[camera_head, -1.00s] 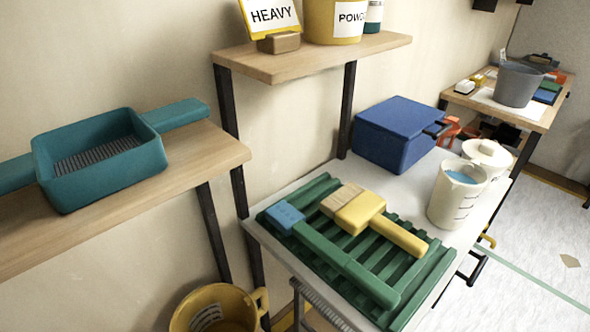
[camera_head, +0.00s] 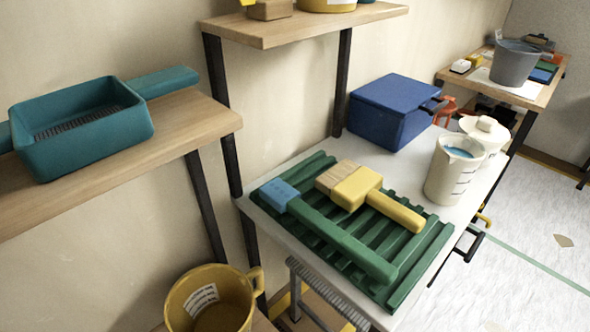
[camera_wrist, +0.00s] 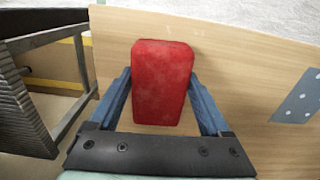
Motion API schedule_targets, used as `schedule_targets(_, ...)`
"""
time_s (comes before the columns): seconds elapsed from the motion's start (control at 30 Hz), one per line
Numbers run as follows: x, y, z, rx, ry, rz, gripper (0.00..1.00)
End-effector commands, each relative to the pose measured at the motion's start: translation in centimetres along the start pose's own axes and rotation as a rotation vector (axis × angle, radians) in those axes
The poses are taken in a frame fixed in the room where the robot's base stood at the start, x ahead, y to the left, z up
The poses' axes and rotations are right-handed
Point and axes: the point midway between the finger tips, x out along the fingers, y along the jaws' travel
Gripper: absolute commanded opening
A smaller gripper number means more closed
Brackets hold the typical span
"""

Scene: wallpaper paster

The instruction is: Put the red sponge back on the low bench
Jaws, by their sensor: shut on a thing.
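The red sponge (camera_wrist: 160,85) is a rounded red block, upright in the middle of the wrist view. My gripper (camera_wrist: 161,76) is shut on it, with a blue finger on each side. A pale wooden board (camera_wrist: 245,75) lies behind and around the sponge; it looks like the low bench top. I cannot tell whether the sponge touches it. In the head view a low wooden surface (camera_head: 262,324) shows in part under the yellow bucket (camera_head: 210,300). My gripper and the sponge are not in the head view.
A grey ribbed step (camera_wrist: 22,95) with a metal frame stands left of the board in the wrist view. A grey-blue plate (camera_wrist: 298,100) lies on the board at right. In the head view, a white table (camera_head: 285,170) holds a green rack (camera_head: 330,245) with brushes.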

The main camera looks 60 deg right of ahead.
Motion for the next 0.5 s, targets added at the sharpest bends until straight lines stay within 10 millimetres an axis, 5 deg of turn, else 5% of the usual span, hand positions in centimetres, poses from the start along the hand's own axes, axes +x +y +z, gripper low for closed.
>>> schedule_targets(0.07,0.35,-0.01,-0.02,0.0,0.0,0.0,0.24)
schedule_targets(0.1,0.27,0.0,-0.03,0.0,0.001,0.0,0.87)
schedule_targets(0.17,0.25,-0.01,-0.02,0.0,0.001,0.0,0.98)
schedule_targets(0.5,0.44,0.01,0.01,0.001,0.0,0.0,1.0)
